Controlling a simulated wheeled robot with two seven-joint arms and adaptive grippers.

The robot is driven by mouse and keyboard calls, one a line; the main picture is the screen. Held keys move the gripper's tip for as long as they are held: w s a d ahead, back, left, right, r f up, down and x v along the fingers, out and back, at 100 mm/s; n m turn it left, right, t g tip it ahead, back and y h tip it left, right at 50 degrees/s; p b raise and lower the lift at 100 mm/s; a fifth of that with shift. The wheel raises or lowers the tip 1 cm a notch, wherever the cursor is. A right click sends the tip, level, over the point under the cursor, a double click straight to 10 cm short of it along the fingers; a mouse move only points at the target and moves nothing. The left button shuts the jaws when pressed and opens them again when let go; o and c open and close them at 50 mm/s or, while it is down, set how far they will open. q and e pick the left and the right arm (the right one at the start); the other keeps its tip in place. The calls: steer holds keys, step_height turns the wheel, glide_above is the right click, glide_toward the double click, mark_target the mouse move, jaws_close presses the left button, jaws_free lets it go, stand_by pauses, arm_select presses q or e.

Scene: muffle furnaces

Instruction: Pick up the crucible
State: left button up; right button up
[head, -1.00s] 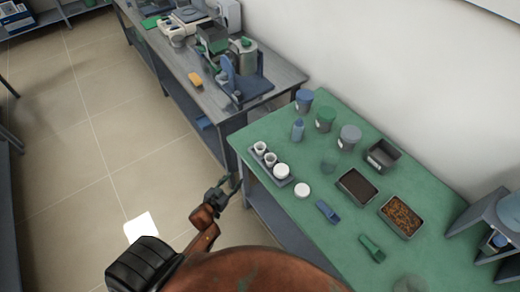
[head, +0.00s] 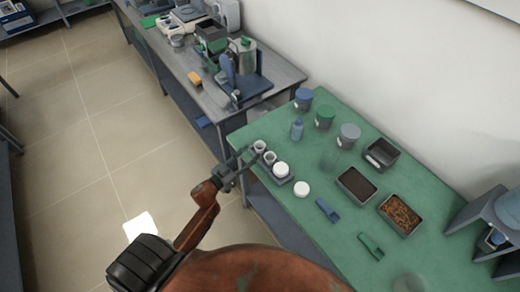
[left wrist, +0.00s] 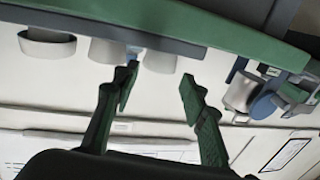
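Small white crucibles stand in a row on a grey tray (head: 288,182) at the near left edge of the green table. The end crucible (head: 260,146) and the middle crucible (head: 270,157) are uncovered; the third crucible (head: 281,169) looks lidded. My left gripper (head: 252,156) is open and empty, beside the end crucible. The left wrist view looks upside down; there the end crucible (left wrist: 160,61) appears beyond the gap between the green fingertips (left wrist: 157,85). The middle crucible (left wrist: 106,52) and lidded crucible (left wrist: 46,46) lie left of it. My right gripper is not in view.
A white round lid (head: 302,189) lies near the tray. A grey bench (head: 190,70) with equipment stands behind.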

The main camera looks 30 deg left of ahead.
mark_target(257, 152)
arm_select(q)
steer(key=w, duration=0.2)
steer(key=w+d, duration=0.1)
steer(key=w, duration=0.2)
steer(key=shift+c, duration=0.3)
steer(key=c, duration=0.7)
